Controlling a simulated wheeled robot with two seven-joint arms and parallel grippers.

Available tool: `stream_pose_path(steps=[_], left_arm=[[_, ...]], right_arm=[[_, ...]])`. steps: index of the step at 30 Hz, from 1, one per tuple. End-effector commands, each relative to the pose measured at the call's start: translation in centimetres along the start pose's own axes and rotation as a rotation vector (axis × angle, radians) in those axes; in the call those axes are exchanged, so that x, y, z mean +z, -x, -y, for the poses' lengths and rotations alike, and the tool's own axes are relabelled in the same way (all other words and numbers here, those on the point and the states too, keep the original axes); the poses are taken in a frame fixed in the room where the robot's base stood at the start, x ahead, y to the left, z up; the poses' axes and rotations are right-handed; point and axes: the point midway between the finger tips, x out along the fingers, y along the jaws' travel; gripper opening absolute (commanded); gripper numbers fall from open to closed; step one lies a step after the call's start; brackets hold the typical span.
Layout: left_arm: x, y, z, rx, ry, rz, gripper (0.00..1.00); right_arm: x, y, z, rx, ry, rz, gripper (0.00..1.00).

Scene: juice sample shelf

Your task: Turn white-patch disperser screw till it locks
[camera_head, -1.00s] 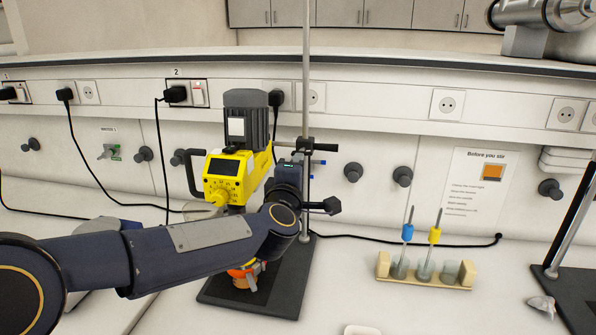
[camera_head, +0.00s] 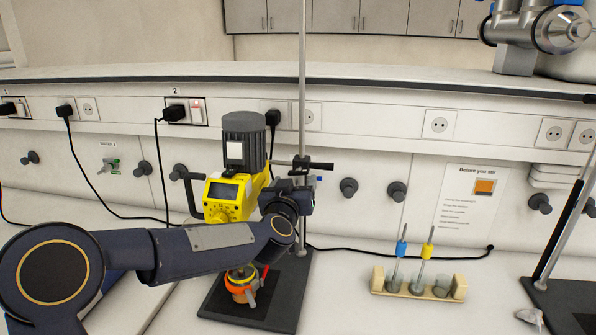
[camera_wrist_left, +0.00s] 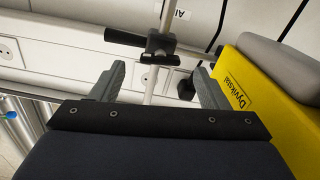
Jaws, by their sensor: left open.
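The yellow disperser (camera_head: 232,190) hangs on a stand pole (camera_head: 302,80); its dark motor carries a white patch (camera_head: 235,151). A black clamp with a screw handle (camera_head: 320,166) joins it to the pole. In the left wrist view the clamp (camera_wrist_left: 160,45) and its dark bar handle (camera_wrist_left: 125,38) lie beyond the fingertips. My left gripper (camera_wrist_left: 160,78) is open and empty, with the yellow housing (camera_wrist_left: 265,105) close on the right. In the head view it (camera_head: 300,188) is just below the clamp, apparently without contact. The right gripper is out of view.
A vessel with an orange ring (camera_head: 240,283) stands on the dark base plate (camera_head: 280,300) under the arm. A wooden rack (camera_head: 440,292) with blue and yellow-topped tools is to the right. A power cable runs along the bench behind; bench between base and rack is clear.

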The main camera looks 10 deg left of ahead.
Motion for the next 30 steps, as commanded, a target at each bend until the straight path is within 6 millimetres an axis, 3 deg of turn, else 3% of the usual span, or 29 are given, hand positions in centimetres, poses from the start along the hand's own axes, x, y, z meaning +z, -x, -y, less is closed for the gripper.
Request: stream_pose_path(steps=[9,20,30], left_arm=[[-0.1,-4.6,0.0,0.000,0.003,0.001,0.69],[0.0,-5.4,0.0,0.000,0.002,0.000,0.69],[0.0,-5.4,0.0,0.000,0.002,0.000,0.27]], right_arm=[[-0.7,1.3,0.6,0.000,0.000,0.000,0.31],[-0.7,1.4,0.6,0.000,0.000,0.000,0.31],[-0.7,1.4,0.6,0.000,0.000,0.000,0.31]])
